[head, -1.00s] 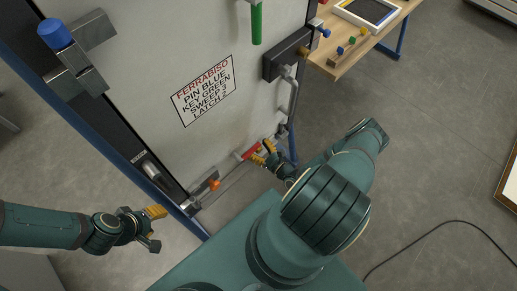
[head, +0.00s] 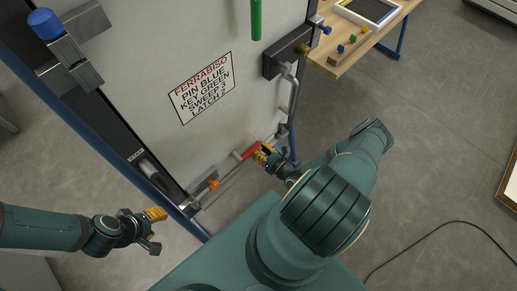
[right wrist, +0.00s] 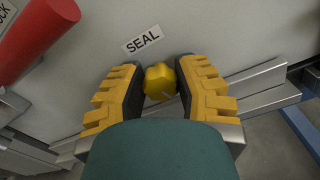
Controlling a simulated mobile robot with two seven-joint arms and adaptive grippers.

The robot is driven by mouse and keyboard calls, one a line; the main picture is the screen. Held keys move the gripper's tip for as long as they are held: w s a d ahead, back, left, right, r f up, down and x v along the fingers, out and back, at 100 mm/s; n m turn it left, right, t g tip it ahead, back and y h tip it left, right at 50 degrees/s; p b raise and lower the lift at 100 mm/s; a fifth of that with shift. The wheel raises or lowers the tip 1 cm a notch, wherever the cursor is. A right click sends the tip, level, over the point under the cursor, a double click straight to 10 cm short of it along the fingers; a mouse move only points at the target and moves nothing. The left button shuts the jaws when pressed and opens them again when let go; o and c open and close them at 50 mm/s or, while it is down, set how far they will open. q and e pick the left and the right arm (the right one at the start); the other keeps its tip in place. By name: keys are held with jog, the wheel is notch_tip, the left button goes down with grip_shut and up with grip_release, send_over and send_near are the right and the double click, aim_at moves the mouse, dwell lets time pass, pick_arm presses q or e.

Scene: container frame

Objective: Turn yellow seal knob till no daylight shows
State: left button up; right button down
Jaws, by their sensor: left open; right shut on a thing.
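In the right wrist view, the yellow seal knob (right wrist: 159,84) sits on the pale door below a "SEAL" label (right wrist: 142,39). My right gripper (right wrist: 158,72) has its yellow fingers on both sides of the knob, shut on it. In the head view, this gripper (head: 262,152) is low on the door (head: 150,110), by the red handle (head: 250,152), and hides the knob. My left gripper (head: 148,229) is open and empty at the lower left, apart from the door. Daylight under the door cannot be made out.
The red handle also shows close to the fingers in the right wrist view (right wrist: 35,40). Metal rails (right wrist: 255,90) run along the door's bottom. A wooden table (head: 345,62) stands at upper right.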

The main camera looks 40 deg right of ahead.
jog(key=c, duration=0.6)
grip_release()
jog(key=shift+s, duration=0.1)
jog(key=s+d, duration=0.1)
jog(key=s, duration=1)
jog(key=shift+s, duration=0.35)
